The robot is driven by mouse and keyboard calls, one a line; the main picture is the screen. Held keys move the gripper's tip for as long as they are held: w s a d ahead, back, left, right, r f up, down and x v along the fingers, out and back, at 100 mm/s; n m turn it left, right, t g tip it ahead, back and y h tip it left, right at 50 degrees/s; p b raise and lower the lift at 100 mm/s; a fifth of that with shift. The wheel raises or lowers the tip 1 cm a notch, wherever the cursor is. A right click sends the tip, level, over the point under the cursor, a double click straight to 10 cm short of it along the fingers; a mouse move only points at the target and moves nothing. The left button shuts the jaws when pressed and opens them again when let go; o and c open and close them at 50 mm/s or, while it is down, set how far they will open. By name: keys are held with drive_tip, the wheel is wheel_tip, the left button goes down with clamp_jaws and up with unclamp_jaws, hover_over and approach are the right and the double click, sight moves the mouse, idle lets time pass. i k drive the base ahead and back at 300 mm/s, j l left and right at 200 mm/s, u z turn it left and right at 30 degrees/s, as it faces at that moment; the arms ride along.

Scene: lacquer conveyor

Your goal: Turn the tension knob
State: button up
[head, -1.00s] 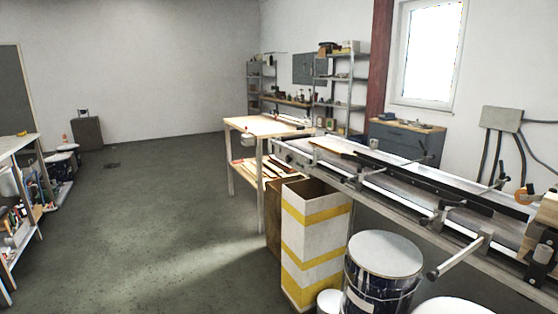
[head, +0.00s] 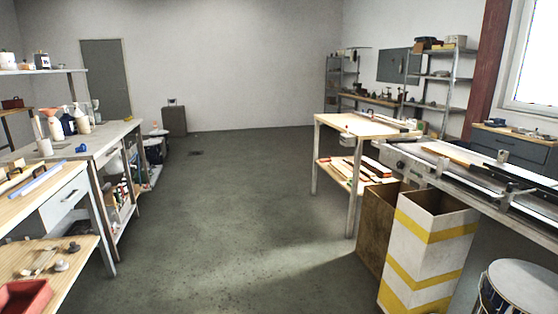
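The conveyor (head: 460,187) runs along the right side of the head view, with its near part cut off by the right edge. Its far end plate carries small dark fittings, too small to tell whether one is the tension knob. I cannot make out the tension knob anywhere. My gripper is not in view.
A yellow-striped white bin (head: 425,245), a brown bin (head: 378,225) and a paint drum (head: 525,290) stand by the conveyor. A wooden table (head: 350,124) adjoins its far end. Workbenches (head: 98,140) line the left. The grey floor (head: 235,225) between is clear.

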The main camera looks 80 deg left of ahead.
sight(400, 165)
drive_tip(key=u, duration=1.75)
drive_tip(key=i+j+z, duration=0.1)
drive_tip(key=i+j, duration=0.15)
drive_tip(key=i, duration=0.2)
drive_tip(key=i+j+z, duration=0.1)
drive_tip(key=i+j, duration=0.15)
drive_tip(key=i, duration=0.2)
drive_tip(key=i+j+z, duration=0.1)
drive_tip(key=i+j, duration=0.2)
drive_tip(key=i+l+u, duration=0.1)
drive_tip(key=i, duration=0.3)
drive_tip(key=i+l+u, duration=0.1)
drive_tip(key=i, duration=0.35)
drive_tip(key=i+l+u, duration=0.1)
drive_tip(key=i+l, duration=0.15)
drive_tip(key=i, duration=0.15)
